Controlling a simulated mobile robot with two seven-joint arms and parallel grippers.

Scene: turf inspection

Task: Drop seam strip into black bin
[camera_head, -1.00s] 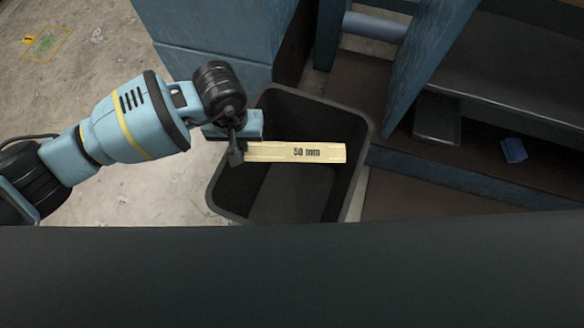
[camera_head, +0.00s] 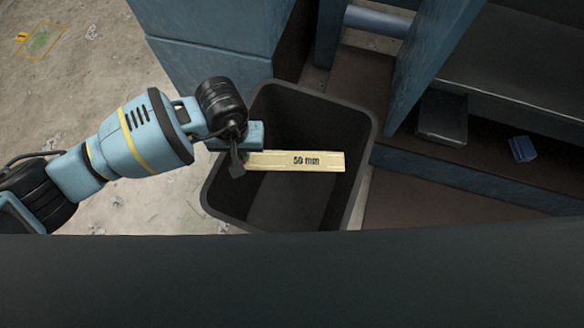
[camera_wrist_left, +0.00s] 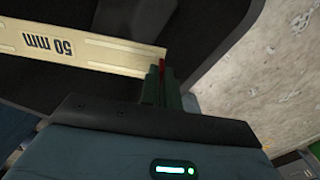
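The seam strip (camera_head: 294,161) is a pale yellow flat bar marked "50 mm". My left gripper (camera_head: 240,160) is shut on its left end and holds it level across the opening of the black bin (camera_head: 213,203). In the left wrist view the strip (camera_wrist_left: 85,48) runs left from the fingers (camera_wrist_left: 162,75), with the dark bin (camera_wrist_left: 60,82) behind it. The bin stands open on the floor, and its visible inside looks empty. The strip appears above the bin, not resting on it. My right gripper is in neither view.
Blue cabinets (camera_head: 225,55) stand behind the bin. A blue upright panel (camera_head: 430,50) and a dark shelf (camera_head: 510,75) are at the right. A small blue object (camera_head: 522,148) lies on the lower ledge.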

